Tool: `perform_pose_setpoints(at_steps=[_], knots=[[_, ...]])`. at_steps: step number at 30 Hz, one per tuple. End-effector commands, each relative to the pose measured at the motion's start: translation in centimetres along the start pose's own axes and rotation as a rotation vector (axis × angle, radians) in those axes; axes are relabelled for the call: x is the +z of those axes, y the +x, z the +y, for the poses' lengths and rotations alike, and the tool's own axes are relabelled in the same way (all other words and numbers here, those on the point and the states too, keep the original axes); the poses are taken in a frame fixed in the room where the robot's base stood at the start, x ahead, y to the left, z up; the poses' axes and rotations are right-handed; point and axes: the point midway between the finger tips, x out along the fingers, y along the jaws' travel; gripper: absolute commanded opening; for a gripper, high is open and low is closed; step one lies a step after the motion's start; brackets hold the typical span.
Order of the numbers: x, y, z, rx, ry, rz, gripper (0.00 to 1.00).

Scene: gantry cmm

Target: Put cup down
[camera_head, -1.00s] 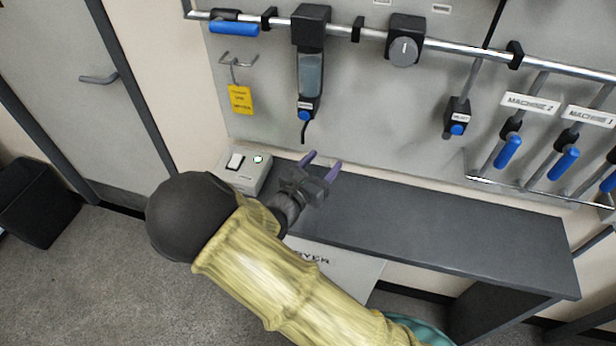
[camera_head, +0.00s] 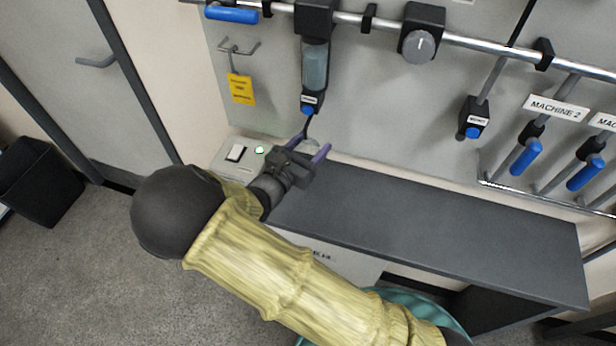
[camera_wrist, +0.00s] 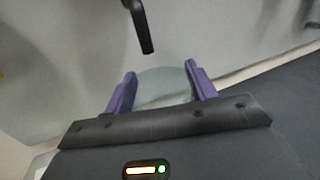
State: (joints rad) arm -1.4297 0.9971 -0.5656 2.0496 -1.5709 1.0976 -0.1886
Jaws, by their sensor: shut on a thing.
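My gripper (camera_head: 315,138) is beside the wall dispenser's dark spout, above the left end of the dark shelf. In the wrist view its two purple fingers (camera_wrist: 161,77) stand apart on either side of a clear, pale cup (camera_wrist: 163,90), and it is shut on this cup. The cup is see-through and hard to make out; its base is hidden behind the gripper body. In the head view the cup is barely distinguishable between the fingers. I cannot tell whether it touches the shelf.
The dispenser (camera_head: 315,65) hangs from a wall rail; its spout (camera_wrist: 145,30) is close above the cup in the wrist view. A switch box (camera_head: 235,160) with a green light is left of my gripper. The dark shelf (camera_head: 430,215) is clear to the right. Blue-handled levers (camera_head: 525,157) hang at right.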

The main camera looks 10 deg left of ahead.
Motion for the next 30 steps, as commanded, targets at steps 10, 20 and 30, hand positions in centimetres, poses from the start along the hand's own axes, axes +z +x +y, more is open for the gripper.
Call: perform_pose_setpoints(at_steps=[10, 20, 30], knots=[[-4.4, 0.1, 0.1, -0.001, 0.0, 0.0, 0.34], [-5.0, 0.0, 0.1, -0.001, -0.002, 0.0, 0.34], [-8.6, 0.1, 0.2, -0.002, 0.0, -0.001, 0.34]])
